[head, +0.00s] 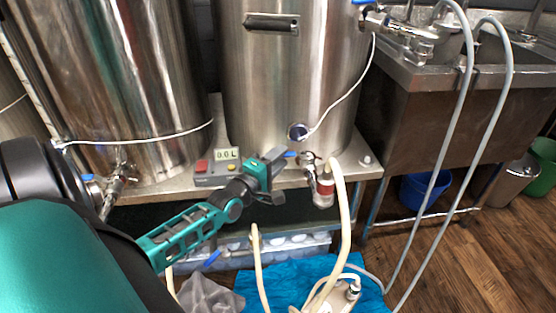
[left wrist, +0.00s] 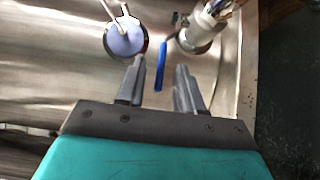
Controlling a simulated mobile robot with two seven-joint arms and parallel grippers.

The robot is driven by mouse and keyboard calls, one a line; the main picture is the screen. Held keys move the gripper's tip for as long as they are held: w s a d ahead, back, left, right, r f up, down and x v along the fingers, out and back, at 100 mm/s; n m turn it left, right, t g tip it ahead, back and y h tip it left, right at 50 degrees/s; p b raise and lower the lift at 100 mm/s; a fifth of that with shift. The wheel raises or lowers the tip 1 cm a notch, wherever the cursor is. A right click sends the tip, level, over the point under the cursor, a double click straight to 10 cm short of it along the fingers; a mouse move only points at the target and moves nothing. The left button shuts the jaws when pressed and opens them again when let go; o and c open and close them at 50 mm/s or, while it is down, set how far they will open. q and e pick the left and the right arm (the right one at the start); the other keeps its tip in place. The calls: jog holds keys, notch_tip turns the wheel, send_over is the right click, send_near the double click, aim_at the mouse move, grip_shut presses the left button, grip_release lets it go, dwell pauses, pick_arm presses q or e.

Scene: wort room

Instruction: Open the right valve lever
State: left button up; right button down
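The right valve (head: 312,164) sits low on the front of the right steel tank, with its blue lever (head: 291,154) pointing left. My left gripper (head: 277,161) is at the lever's left end. In the left wrist view, the blue lever (left wrist: 161,64) lies between the two open fingers (left wrist: 159,76), with visible space on both sides. Nothing is held. Whether a finger touches the lever cannot be told. My right gripper is out of view.
A display box (head: 216,169) reading 0.0 L stands on the shelf behind my left arm. A pale hose (head: 343,215) and a red-and-white fitting (head: 324,188) are just right of the gripper. Another valve (head: 115,180) is on the left tank. A sink (head: 450,70) stands at right.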

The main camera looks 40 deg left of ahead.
pick_arm(q)
grip_shut()
dwell(0.6)
